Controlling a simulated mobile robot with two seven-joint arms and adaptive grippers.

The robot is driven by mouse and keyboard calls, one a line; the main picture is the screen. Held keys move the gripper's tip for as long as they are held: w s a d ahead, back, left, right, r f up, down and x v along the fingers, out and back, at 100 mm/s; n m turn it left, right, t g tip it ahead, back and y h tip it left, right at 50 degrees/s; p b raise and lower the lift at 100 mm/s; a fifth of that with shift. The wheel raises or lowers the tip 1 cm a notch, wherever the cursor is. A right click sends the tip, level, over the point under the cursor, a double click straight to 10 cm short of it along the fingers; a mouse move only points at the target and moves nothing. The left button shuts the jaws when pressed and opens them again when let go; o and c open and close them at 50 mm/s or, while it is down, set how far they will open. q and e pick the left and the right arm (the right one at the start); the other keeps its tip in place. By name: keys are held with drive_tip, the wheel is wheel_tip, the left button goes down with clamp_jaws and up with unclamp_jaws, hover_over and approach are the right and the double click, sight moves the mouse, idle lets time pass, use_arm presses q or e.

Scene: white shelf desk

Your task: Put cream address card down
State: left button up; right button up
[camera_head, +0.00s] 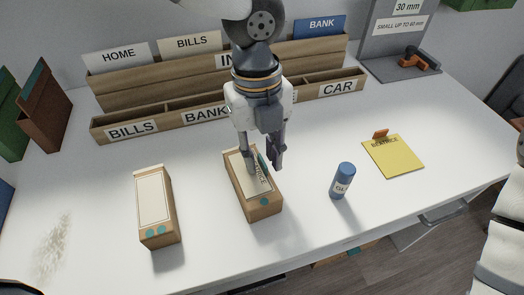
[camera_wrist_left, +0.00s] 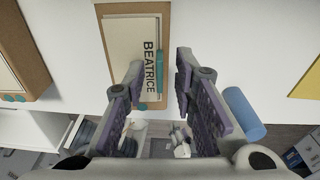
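The cream address card (camera_wrist_left: 149,50), lettered BEATRICE, lies on the cream top of a small wooden card box (camera_wrist_left: 118,52). In the head view this box (camera_head: 266,210) stands at mid-desk, and the card is partly hidden by my left gripper (camera_head: 264,168). In the left wrist view the fingers of my left gripper (camera_wrist_left: 160,75) are spread with nothing between them, just over the front end of the card. A teal strip runs along the card's side. Only part of my right arm shows at the right edge; its gripper is out of view.
A similar card box (camera_head: 157,237) stands left. A blue glue bottle (camera_head: 342,181) stands right of the middle box, and a yellow clipboard (camera_head: 395,160) lies beyond it. Labelled wooden sorters (camera_head: 160,118) line the back. Bare desk lies between the two boxes.

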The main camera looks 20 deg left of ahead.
sight(259, 154)
use_arm(q)
drive_tip(key=shift+r, duration=0.1)
wheel_tip(259, 154, up, 12)
drive_tip(key=shift+w+a, duration=0.4)
drive_tip(key=shift+w, duration=0.05)
use_arm(e)
drive_tip(key=shift+w+r, duration=0.35)
